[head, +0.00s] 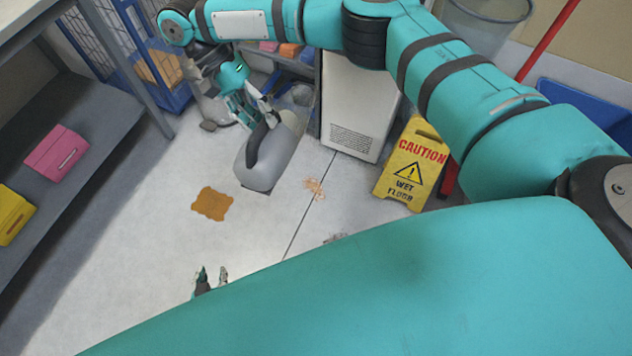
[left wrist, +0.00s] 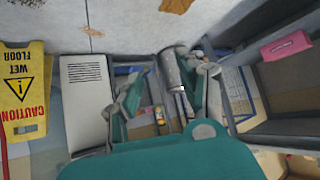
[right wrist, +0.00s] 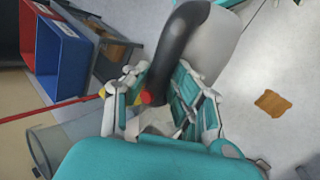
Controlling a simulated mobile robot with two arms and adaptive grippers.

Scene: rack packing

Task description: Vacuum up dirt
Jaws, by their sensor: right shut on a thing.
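A grey handheld vacuum (head: 268,160) with a black handle hangs tilted over the floor in the head view. My right gripper (head: 254,112) is shut on its handle (right wrist: 178,45); the grey body (right wrist: 220,45) also shows in the right wrist view. A brown dirt patch (head: 211,204) lies on the floor, left of and apart from the vacuum; it also shows in the right wrist view (right wrist: 272,103). A pale brown patch (head: 314,187) and a grey patch (head: 334,238), partly hidden by my arm, lie further right. My left gripper (head: 210,281) is open and empty, low in the head view.
A yellow caution sign (head: 412,165) stands on the right by a white cabinet (head: 358,105). A blue wire cage (head: 110,45) stands behind. The floor around the brown patch is clear.

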